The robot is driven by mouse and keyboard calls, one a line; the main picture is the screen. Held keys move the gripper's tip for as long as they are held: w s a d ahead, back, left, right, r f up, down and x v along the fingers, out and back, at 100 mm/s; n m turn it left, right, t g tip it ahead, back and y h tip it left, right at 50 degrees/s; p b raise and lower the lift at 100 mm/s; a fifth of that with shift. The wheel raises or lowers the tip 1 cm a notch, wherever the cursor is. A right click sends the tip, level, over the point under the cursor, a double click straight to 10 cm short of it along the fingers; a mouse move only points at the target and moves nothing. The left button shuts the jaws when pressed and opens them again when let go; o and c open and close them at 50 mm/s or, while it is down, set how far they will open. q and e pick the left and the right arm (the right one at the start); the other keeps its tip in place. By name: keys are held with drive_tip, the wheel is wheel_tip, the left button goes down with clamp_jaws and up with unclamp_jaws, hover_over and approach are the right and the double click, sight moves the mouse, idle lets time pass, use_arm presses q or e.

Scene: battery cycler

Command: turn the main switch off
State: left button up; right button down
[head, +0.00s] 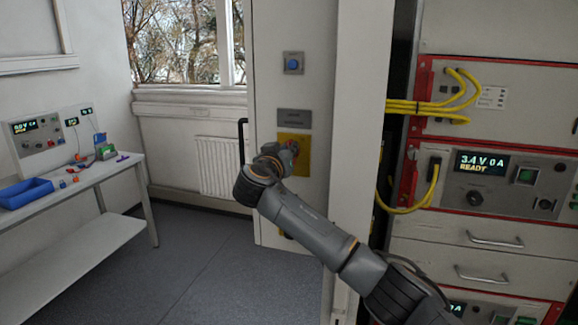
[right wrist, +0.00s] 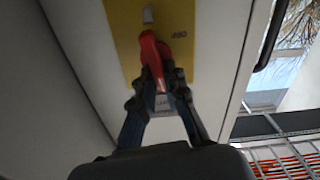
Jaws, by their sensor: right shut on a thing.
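The main switch is a red handle (right wrist: 150,52) on a yellow plate (right wrist: 122,40) in the right wrist view. The plate also shows in the head view (head: 303,160), on a grey cabinet door, with a bit of the red handle (head: 292,146) beside my gripper. My right gripper (right wrist: 160,78) is shut on the red handle, its fingers on both sides of the lower part. In the head view, my right gripper (head: 284,152) hides much of the handle and plate. Small dark lettering stands beside the handle in the wrist view. My left gripper is not in view.
A blue button (head: 293,64) and a grey label plate (head: 294,118) are above the switch. A black door handle (head: 242,142) is to its left. A rack with yellow cables (head: 450,105) stands at the right. A bench (head: 90,180) with a blue tray (head: 26,193) stands at the left.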

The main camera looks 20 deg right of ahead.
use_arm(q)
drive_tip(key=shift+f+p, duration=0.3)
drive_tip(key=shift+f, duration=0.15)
use_arm(e)
drive_tip(key=shift+w+a+f+n, duration=0.2)
drive_tip(key=shift+f+n, duration=0.1)
drive_tip(key=shift+n, duration=2.35)
drive_tip(key=shift+w+a+f+n, duration=0.15)
drive_tip(key=shift+f+n, duration=0.1)
drive_tip(key=shift+n, duration=2.35)
drive_tip(key=shift+w+a+f+n, duration=0.1)
drive_tip(key=shift+a+f+n, duration=0.15)
drive_tip(key=shift+n, duration=2.4)
drive_tip(key=shift+f, duration=0.1)
drive_tip(key=c, duration=1.4)
unclamp_jaws()
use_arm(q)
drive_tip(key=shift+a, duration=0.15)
use_arm(e)
drive_tip(key=shift+s, duration=0.15)
drive_tip(key=v, duration=1.1)
drive_tip(key=shift+s+a, duration=0.25)
drive_tip(key=shift+a, duration=0.1)
